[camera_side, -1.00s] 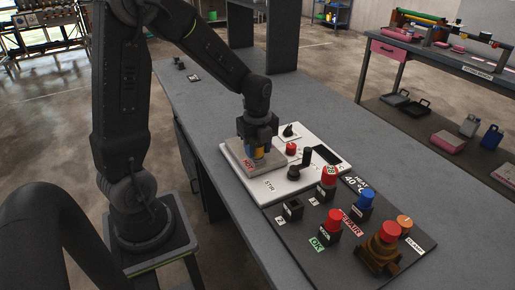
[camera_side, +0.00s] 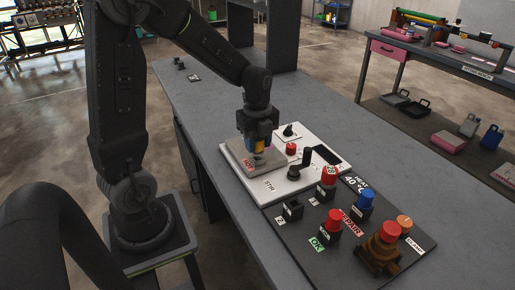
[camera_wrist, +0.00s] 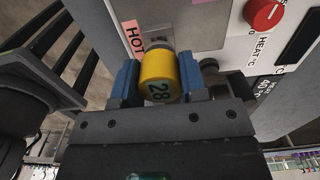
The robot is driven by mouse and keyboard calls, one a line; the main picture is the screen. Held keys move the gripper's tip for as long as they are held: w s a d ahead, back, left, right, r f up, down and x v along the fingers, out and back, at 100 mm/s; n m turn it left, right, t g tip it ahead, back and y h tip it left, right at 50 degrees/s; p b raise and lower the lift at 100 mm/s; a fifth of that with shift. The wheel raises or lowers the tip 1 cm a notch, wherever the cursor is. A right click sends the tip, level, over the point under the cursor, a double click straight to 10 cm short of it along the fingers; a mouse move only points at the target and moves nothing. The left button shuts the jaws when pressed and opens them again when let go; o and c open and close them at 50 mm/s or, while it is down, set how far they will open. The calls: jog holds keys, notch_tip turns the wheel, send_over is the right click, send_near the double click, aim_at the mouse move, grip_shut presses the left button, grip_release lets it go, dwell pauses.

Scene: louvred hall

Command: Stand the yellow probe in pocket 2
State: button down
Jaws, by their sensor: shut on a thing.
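The yellow probe (camera_side: 259,145), its yellow cap marked 28, is in my gripper (camera_side: 259,147) above the grey hot plate marked HOT (camera_side: 235,155). In the wrist view the yellow cap (camera_wrist: 158,78) sits between the two blue jaws, which are shut on it. A grey part shows just beyond the cap; the lower end of the probe is hard to make out. Pocket 2 looks like the black square socket (camera_side: 293,208) beside the label 2, at the front left of the dark board; it looks empty.
The white heater panel (camera_side: 290,183) has a red knob (camera_side: 291,149) and a black lever. Red-capped pieces (camera_side: 328,178) (camera_side: 333,220), a blue-capped piece (camera_side: 364,200) and a brown clamp (camera_side: 380,252) stand on the board near pocket 2.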

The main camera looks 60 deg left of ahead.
notch_tip(320, 180, up, 8)
jog(key=shift+r, duration=0.15)
dwell(0.4)
jog(key=w+d+m, duration=0.1)
jog(key=d+m, duration=0.2)
jog(key=d, duration=0.5)
jog(key=r+m, duration=0.1)
jog(key=m, duration=0.2)
send_over(293, 209)
jog(key=w+a, duration=0.1)
notch_tip(293, 209, down, 7)
jog(key=shift+a, duration=0.2)
jog(key=shift+w, duration=0.1)
dwell(0.6)
jog(key=shift+f, duration=1.8)
